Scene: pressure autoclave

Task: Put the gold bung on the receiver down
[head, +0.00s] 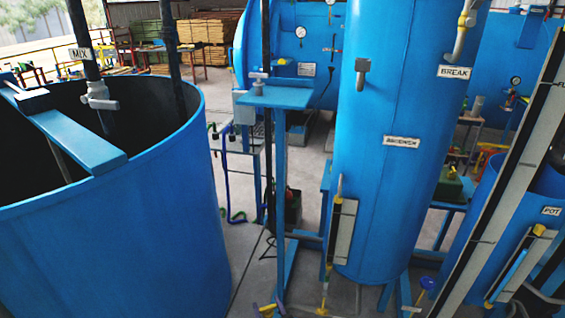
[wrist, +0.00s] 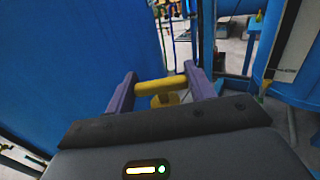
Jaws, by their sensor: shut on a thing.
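My gripper (wrist: 161,88) shows in the wrist view with its two purple fingers on either side of a yellow-gold T-shaped piece, the gold bung (wrist: 160,87). The fingers are shut on its crossbar, and its short round stem is below the bar. The bung appears clear of any surface, over floor and blue tank walls.
A large open blue tank (head: 110,240) labelled MIX fills the left. A small blue shelf on a post (head: 278,96) stands between tank and cylinder. A blue vessel labelled POT (head: 500,225) is at right, behind a slanted pale board (head: 505,180). Floor shows between them.

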